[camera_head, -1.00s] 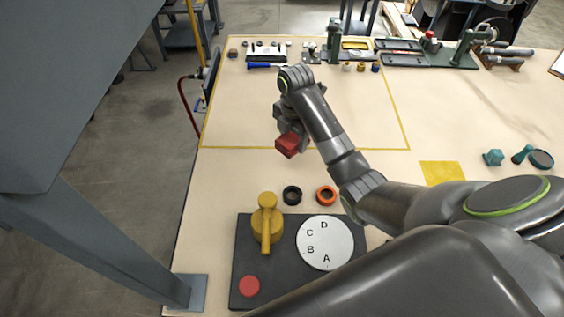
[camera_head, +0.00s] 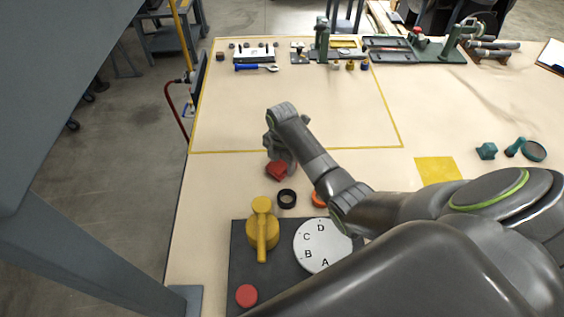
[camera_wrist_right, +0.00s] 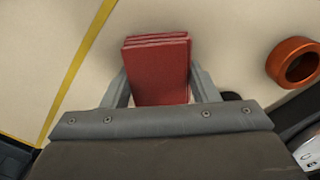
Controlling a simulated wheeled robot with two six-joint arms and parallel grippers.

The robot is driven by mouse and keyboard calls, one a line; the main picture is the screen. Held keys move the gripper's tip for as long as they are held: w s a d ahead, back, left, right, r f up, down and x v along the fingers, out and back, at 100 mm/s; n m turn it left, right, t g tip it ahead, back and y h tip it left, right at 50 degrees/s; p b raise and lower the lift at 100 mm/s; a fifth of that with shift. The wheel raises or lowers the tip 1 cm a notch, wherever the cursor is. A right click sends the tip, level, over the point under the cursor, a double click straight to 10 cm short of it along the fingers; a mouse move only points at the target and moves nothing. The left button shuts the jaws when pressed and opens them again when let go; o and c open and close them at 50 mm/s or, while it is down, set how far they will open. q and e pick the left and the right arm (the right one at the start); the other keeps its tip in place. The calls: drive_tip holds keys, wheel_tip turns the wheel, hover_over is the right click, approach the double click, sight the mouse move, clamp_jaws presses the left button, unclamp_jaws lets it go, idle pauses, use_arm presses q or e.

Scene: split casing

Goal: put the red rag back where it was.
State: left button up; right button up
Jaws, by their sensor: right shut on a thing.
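The red rag (camera_head: 277,170) is a small folded red block in the head view, just below the near yellow line on the bench. In the right wrist view the rag (camera_wrist_right: 160,72) sits between the two fingers, its folded layers showing at the top edge. My right gripper (camera_head: 275,160) is shut on it, with the arm reaching in from the right. The fingers also show in the right wrist view (camera_wrist_right: 160,88). I cannot tell whether the rag touches the bench. My left gripper is not in view.
A black ring (camera_head: 287,198) and an orange ring (camera_head: 319,199) lie close by. A dark board with a yellow handle (camera_head: 262,230), lettered white disc (camera_head: 323,246) and red button (camera_head: 246,295) is nearer. A yellow square (camera_head: 437,171) lies right. The taped area's middle is clear.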

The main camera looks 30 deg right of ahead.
sight(282, 162)
drive_tip(key=shift+f, duration=0.15)
drive_tip(key=o, duration=1)
drive_tip(key=shift+c, duration=0.2)
wheel_tip(282, 162, up, 9)
drive_tip(key=shift+r+b, duration=0.2)
drive_tip(key=shift+b, duration=0.45)
wheel_tip(282, 162, up, 3)
drive_tip(key=shift+f+p, duration=0.1)
drive_tip(key=shift+p, duration=0.8)
